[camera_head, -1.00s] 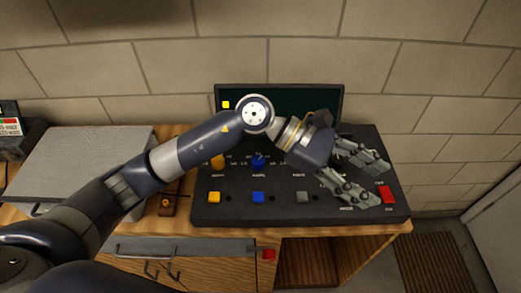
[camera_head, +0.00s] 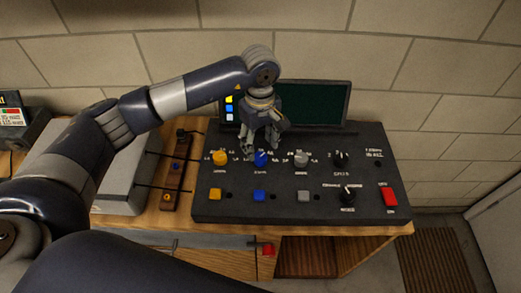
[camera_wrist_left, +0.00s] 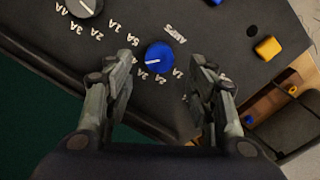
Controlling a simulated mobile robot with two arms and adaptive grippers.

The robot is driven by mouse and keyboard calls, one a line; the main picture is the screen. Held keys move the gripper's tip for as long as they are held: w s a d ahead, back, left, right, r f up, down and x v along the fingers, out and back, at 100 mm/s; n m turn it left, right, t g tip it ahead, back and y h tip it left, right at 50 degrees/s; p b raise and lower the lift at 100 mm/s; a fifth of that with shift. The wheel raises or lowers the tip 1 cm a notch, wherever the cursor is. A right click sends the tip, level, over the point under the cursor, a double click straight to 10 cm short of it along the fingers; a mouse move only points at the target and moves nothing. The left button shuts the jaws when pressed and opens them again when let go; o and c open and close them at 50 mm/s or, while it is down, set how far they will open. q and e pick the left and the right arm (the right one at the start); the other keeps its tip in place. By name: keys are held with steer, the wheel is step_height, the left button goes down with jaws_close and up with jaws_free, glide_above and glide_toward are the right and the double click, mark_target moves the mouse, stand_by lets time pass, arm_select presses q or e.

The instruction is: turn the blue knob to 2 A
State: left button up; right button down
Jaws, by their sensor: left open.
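The blue knob (camera_head: 261,159) is in the upper row of the black control panel (camera_head: 215,212), between a yellow and a grey knob. My left gripper (camera_head: 261,149) is open, just above and behind the knob in the head view. In the left wrist view the blue knob (camera_wrist_left: 159,57) lies between the two spread fingers of my left gripper (camera_wrist_left: 160,72), with gaps on both sides. Its white mark points to the lower left there. The small amp labels around it are too blurred to tell which one it meets. My right gripper is not in view.
The yellow knob (camera_head: 220,159) and grey knob (camera_head: 301,159) flank the blue one closely. Yellow, blue and grey buttons sit in front, and black knobs and a red switch (camera_head: 390,197) are at the right. A dark green screen (camera_head: 318,102) stands behind.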

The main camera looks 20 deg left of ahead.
mark_target(260, 156)
arm_select(q)
steer(key=shift+f+p, duration=0.7)
steer(key=shift+f, duration=2.05)
steer(key=c, duration=1.1)
